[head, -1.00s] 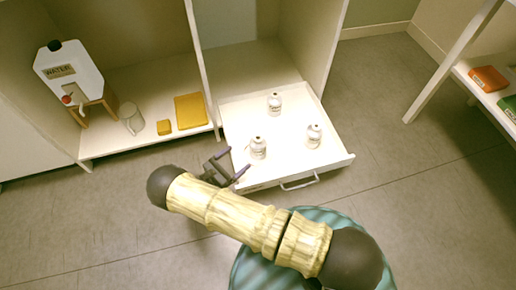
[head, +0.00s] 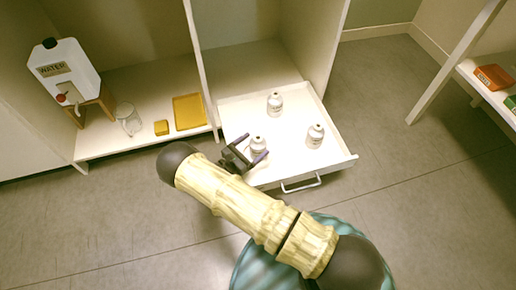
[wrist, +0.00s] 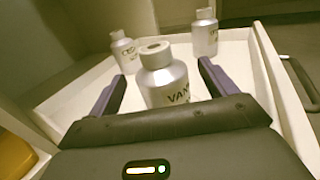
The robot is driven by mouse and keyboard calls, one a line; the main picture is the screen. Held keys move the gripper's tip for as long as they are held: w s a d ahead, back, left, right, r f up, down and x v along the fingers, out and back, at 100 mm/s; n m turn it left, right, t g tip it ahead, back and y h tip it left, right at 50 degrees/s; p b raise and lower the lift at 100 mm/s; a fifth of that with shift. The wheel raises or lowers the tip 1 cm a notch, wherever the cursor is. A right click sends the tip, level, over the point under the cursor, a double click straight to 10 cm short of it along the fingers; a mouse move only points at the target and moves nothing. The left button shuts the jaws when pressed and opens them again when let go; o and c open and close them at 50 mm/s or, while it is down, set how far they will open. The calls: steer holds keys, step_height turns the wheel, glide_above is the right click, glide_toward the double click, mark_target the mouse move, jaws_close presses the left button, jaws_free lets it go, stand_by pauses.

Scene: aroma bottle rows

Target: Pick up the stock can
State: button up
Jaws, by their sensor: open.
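Three silver cans with white labels stand upright in a white pull-out drawer. The nearest can (head: 258,143) has a label that starts "VAN" in the wrist view (wrist: 167,85). My gripper (head: 255,149) is open, with its two purple-grey fingers on either side of this can and a gap visible beside it in the wrist view. A second can (head: 275,103) stands farther back, and a third can (head: 315,136) stands to the right. Both also show in the wrist view, behind the near can. I cannot tell which of them is the stock can.
The drawer (head: 292,170) is pulled out over the floor, with a handle at its front. To the left, a shelf holds a water container (head: 68,70), a glass jar (head: 128,118), a yellow block (head: 161,127) and a yellow tray (head: 189,111). A rack stands at the right.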

mark_target(264, 139)
steer(key=b+x, duration=0.2)
steer(key=x, duration=0.1)
steer(key=shift+w+d+f, duration=0.15)
steer(key=shift+d+f, duration=0.05)
steer(key=shift+f, duration=0.05)
steer(key=shift+w+d+r+b, duration=0.15)
steer(key=shift+w+d+b, duration=0.2)
steer(key=shift+r, duration=0.1)
steer(key=c, duration=1.4)
step_height(264, 139, up, 10)
steer(key=p, duration=0.6)
steer(key=shift+p, duration=0.35)
